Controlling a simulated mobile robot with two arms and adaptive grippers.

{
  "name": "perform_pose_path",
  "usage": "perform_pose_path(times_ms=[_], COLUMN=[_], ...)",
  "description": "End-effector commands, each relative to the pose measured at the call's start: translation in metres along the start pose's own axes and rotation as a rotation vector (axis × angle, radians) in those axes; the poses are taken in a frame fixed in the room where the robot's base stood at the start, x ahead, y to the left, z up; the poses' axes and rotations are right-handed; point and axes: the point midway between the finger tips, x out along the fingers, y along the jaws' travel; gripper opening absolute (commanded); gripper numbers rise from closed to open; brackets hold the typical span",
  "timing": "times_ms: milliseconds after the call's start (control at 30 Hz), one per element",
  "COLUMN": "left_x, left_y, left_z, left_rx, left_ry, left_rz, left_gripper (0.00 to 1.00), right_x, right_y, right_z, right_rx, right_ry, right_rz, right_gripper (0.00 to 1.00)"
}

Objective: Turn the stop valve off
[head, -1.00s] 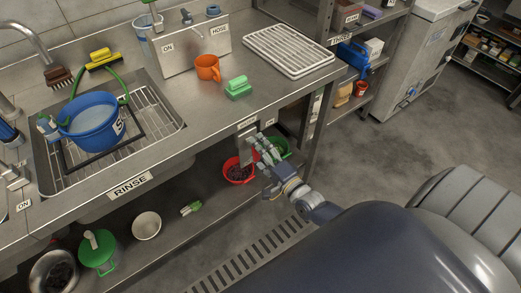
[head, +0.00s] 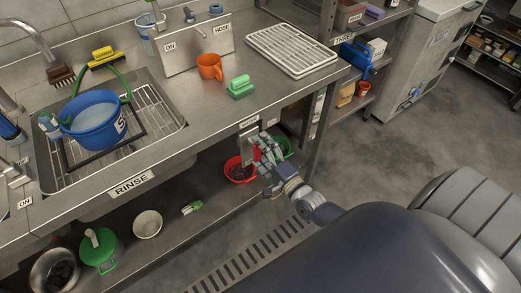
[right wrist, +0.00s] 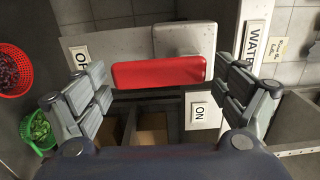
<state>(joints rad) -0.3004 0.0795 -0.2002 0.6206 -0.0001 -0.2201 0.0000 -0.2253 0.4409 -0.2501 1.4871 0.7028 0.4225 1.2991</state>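The stop valve's red handle (right wrist: 158,72) lies level across the middle of the right wrist view, in front of a grey block (right wrist: 184,40). Its left end is near a label with "OF" visible (right wrist: 80,56); an "ON" label (right wrist: 198,112) sits below its right end. My right gripper (right wrist: 165,77) is open, with one finger on each side of the handle, and gaps show at both ends. In the head view my right gripper (head: 266,152) is under the counter's front edge, with the red handle (head: 257,154) partly hidden by its fingers. My left gripper is out of view.
A red basket (head: 236,172) and a green basket (head: 284,147) stand on the lower shelf close to my right gripper. The steel counter (head: 215,112) overhangs it. A "WATER" label (right wrist: 254,40) is on a post at the right. The floor (head: 400,150) at right is clear.

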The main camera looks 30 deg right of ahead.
Motion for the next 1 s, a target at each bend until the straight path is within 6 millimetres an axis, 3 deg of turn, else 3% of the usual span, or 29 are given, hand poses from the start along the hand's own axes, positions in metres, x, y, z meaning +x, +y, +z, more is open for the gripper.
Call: perform_pose_path(times_ms=[233,367,800,1000], left_x=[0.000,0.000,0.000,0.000], left_y=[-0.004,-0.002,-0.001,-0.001], left_z=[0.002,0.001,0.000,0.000], left_rx=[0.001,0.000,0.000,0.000], left_ry=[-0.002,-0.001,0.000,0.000], left_rz=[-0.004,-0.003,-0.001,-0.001], left_gripper=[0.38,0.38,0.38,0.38], right_x=[-0.002,-0.013,-0.094,-0.116], right_y=[0.001,0.002,0.001,0.001], right_z=[0.000,0.001,0.000,0.000], right_rx=[-0.001,-0.001,-0.001,-0.001], right_ry=[-0.001,-0.001,-0.001,-0.001], right_rz=[0.002,0.004,0.005,0.002], right_gripper=[0.91,0.91,0.91,0.91])
